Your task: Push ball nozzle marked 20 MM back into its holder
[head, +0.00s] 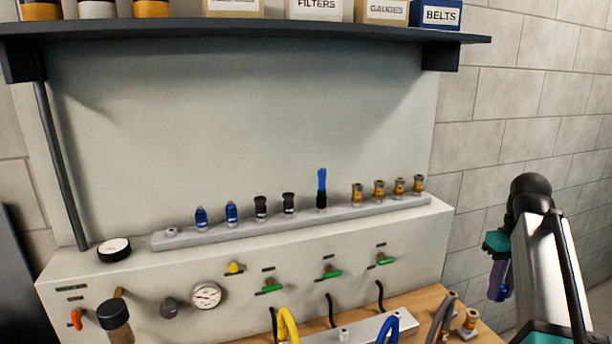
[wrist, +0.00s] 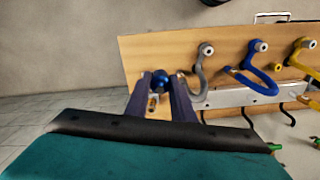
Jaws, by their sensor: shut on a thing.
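My gripper (wrist: 161,88) is shut on a round blue ball nozzle (wrist: 161,77), which shows between the fingertips in the wrist view. No marking on it can be read. In the head view my gripper (head: 498,292) hangs at the right, in front of the block wall and apart from the grey rail (head: 335,212). The rail carries two blue nozzles, two black ones, a blue brush in a black base and several brass ones. At its left end is a low, bare grey fitting (head: 171,232). The size marks on the rail cannot be read.
A dark shelf (head: 250,28) with boxes overhangs the rail. The panel front has a gauge (head: 206,295), green valves and a yellow knob. Below, a wooden bench (head: 430,300) holds yellow, blue and grey hoses and brass fittings (head: 468,323) near my arm.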

